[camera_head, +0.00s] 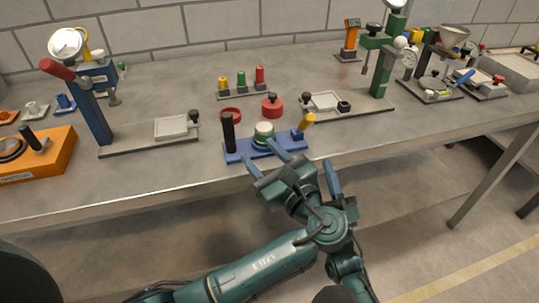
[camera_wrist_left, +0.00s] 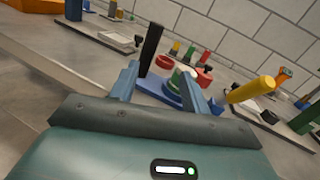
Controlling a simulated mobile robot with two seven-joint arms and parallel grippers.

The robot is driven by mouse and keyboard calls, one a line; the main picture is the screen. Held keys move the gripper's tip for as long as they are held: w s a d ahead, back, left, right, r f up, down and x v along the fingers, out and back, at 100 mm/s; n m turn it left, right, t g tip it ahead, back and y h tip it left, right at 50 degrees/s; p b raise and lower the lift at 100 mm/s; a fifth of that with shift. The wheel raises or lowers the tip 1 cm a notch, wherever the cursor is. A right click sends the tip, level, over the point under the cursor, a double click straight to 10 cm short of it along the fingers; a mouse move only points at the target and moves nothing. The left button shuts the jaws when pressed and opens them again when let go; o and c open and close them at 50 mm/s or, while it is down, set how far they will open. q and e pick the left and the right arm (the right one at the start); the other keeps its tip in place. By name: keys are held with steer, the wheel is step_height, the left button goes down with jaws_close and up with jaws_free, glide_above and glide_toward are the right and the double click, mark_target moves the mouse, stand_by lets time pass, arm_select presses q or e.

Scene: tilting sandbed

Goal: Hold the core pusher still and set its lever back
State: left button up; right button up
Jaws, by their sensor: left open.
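The core pusher is a blue base (camera_head: 236,156) near the table's front edge. It carries an upright black handle (camera_head: 228,132), a green-and-white round piece (camera_head: 264,134) and a tilted yellow lever (camera_head: 304,124) at its right end. In the left wrist view the black handle (camera_wrist_left: 150,47) and yellow lever (camera_wrist_left: 252,90) stand beyond my fingers. My left gripper (camera_head: 262,154) is open at the front of the base; I cannot tell whether it touches.
A red knobbed piece (camera_head: 272,106) and red ring (camera_head: 231,115) lie behind the pusher. A stand with a red handle (camera_head: 57,69) is at left and a green press (camera_head: 381,70) at right. An orange box (camera_head: 50,158) sits far left. The table's front edge is close.

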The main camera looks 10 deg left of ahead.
mark_target(232, 129)
arm_select(q)
steer(key=w+a+g, duration=0.1)
steer(key=w+a, duration=0.1)
steer(key=a, duration=0.1)
steer(key=w+a+y, duration=0.1)
steer(key=w+a, duration=0.1)
steer(key=a, duration=0.1)
steer(key=w+a+r+g, duration=0.1)
steer(key=w+a, duration=0.1)
steer(key=a, duration=0.1)
steer(key=shift+w+a+r+g, duration=0.1)
steer(key=shift+w+a+g, duration=0.1)
steer(key=shift+a+g, duration=0.1)
stand_by(0.3)
jaws_close()
steer(key=shift+o, duration=0.2)
jaws_free()
steer(key=shift+d, duration=0.15)
